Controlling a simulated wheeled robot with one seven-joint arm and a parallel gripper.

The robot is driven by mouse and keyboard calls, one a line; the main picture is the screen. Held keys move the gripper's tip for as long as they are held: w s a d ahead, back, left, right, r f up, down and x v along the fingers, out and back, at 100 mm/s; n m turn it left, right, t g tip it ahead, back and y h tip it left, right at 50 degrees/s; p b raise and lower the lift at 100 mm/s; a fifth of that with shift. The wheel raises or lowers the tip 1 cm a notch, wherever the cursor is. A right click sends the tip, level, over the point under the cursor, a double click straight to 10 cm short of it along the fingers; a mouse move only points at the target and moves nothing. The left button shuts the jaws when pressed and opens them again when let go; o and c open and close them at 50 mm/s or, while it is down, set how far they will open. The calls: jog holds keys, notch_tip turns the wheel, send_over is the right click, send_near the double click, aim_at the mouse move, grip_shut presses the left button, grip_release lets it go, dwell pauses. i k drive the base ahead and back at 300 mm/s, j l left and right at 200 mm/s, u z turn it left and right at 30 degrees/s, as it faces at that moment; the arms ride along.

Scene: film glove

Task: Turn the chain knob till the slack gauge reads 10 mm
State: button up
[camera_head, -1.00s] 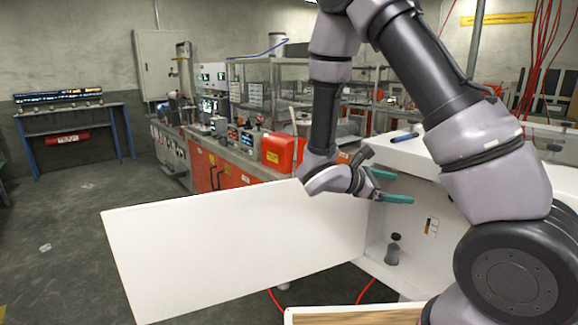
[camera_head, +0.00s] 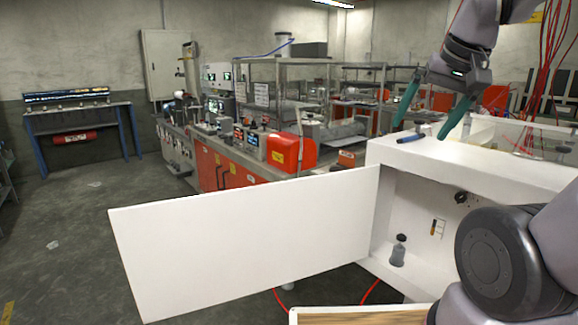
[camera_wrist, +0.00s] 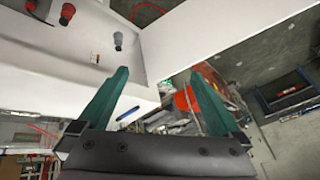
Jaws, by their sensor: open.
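A small dark round knob (camera_head: 461,197) sits on the back wall inside the open white cabinet (camera_head: 378,215); I take it for the chain knob. Left of and below it is a small upright strip with yellow and black marks (camera_head: 438,228), perhaps the slack gauge; its reading is too small to tell. My gripper (camera_head: 418,131) has teal fingers, spread and empty, and hangs near the cabinet's top, outside the compartment. The open fingers also show in the wrist view (camera_wrist: 158,76). The knob cannot be made out surely there.
The cabinet's white door (camera_head: 240,245) stands wide open to the left. A small grey bottle (camera_head: 398,251) stands inside the cabinet. A blue pen-like object (camera_head: 411,138) lies on top.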

aim_at(461, 197)
jog(key=z, duration=0.95)
